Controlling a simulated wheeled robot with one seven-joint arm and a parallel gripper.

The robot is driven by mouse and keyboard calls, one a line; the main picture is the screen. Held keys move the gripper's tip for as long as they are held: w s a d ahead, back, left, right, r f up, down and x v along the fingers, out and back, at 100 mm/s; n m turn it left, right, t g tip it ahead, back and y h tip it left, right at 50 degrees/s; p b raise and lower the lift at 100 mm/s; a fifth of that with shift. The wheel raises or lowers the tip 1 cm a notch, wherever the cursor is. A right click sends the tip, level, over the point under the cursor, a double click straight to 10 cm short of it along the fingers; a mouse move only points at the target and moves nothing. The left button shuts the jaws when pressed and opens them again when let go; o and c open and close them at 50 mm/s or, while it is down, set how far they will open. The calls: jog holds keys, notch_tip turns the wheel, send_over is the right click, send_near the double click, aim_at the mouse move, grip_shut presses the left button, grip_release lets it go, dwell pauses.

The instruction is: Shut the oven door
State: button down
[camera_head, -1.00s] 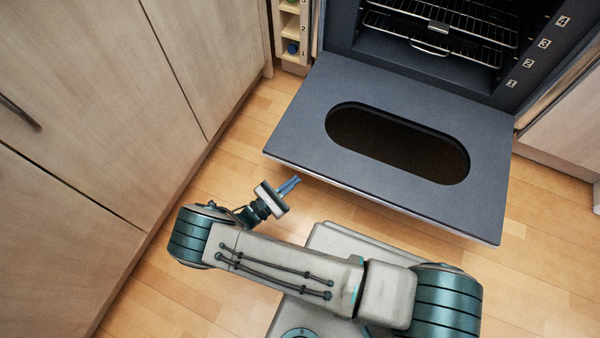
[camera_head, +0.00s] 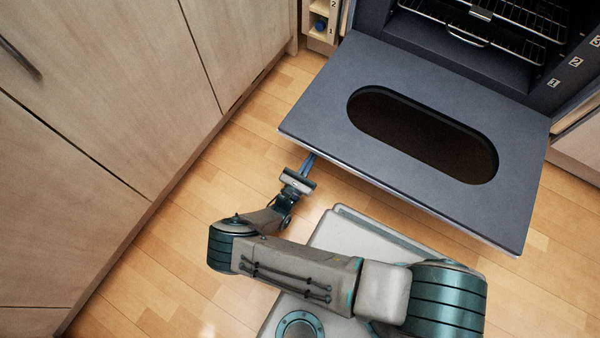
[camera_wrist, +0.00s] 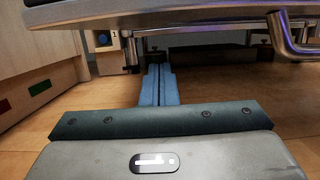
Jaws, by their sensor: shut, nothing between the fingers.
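The oven door (camera_head: 320,112) is a dark grey panel with an oval window, hanging fully open and about level in front of the oven (camera_head: 475,55). My gripper (camera_head: 308,162) is shut and empty, its blue fingers together, just by the door's front edge near its left corner. In the wrist view my gripper (camera_wrist: 157,85) points forward low over the floor, below the door's underside (camera_wrist: 150,12). A metal bar handle (camera_wrist: 289,40) shows at the upper right there. I cannot tell whether the fingertips touch the door.
Light wood cabinets (camera_head: 110,80) stand along the left. A narrow rack with numbered compartments (camera_head: 321,20) is beside the oven. Wire racks (camera_head: 490,30) are inside the oven. Wooden floor (camera_head: 245,150) is clear left of the door.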

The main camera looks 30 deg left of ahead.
jog(key=shift+w+r+p, duration=0.15)
jog(key=shift+r+p, duration=0.15)
jog(key=shift+r, duration=0.75)
jog(key=shift+w+r+p, duration=0.1)
jog(key=shift+r+p, duration=0.2)
jog(key=shift+r, duration=0.75)
